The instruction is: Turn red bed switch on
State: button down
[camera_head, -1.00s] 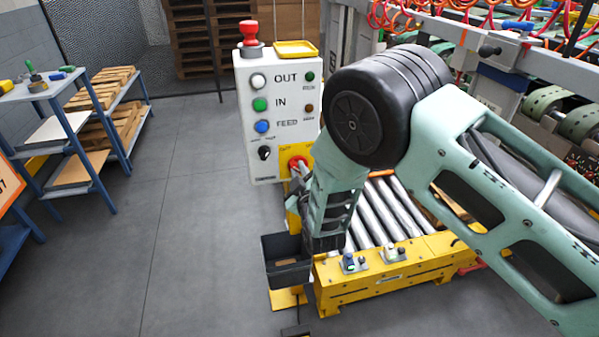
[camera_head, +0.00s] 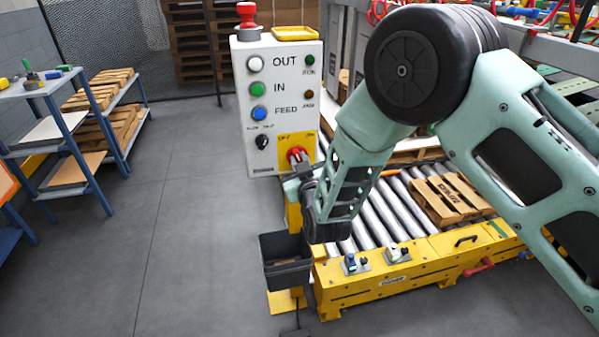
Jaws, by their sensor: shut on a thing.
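The red bed switch (camera_head: 296,154) is a red rotary handle on a yellow plate (camera_head: 284,139) at the lower right of the white control panel (camera_head: 244,132). My gripper (camera_head: 301,168) reaches up to it from below and is shut on the red handle. The fingers are small in this view and partly hide the handle's lower side. The handle's exact angle is hard to tell.
The panel also has white, green and blue buttons, a black selector (camera_head: 262,139) and a red mushroom button (camera_head: 247,20) on top. A dark bin (camera_head: 286,272) hangs below my wrist. The roller conveyor (camera_head: 372,213) with a wooden pallet (camera_head: 447,203) lies right. Floor at left is clear.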

jog(key=shift+d+f+m+b, duration=0.1)
jog(key=shift+d+m+b, duration=0.05)
jog(key=shift+m+b, duration=3.05)
jog(key=shift+d+f+m+b, duration=0.1)
jog(key=shift+d+m+b, duration=0.05)
jog(key=shift+m+b, duration=3)
jog(key=shift+r, duration=0.1)
jog(key=c, duration=1.4)
grip_release()
jog(key=shift+w, duration=0.1)
jog(key=b+v, duration=0.1)
jog(key=v, duration=1.6)
jog(key=shift+s, duration=0.25)
jog(key=shift+d+r, duration=0.1)
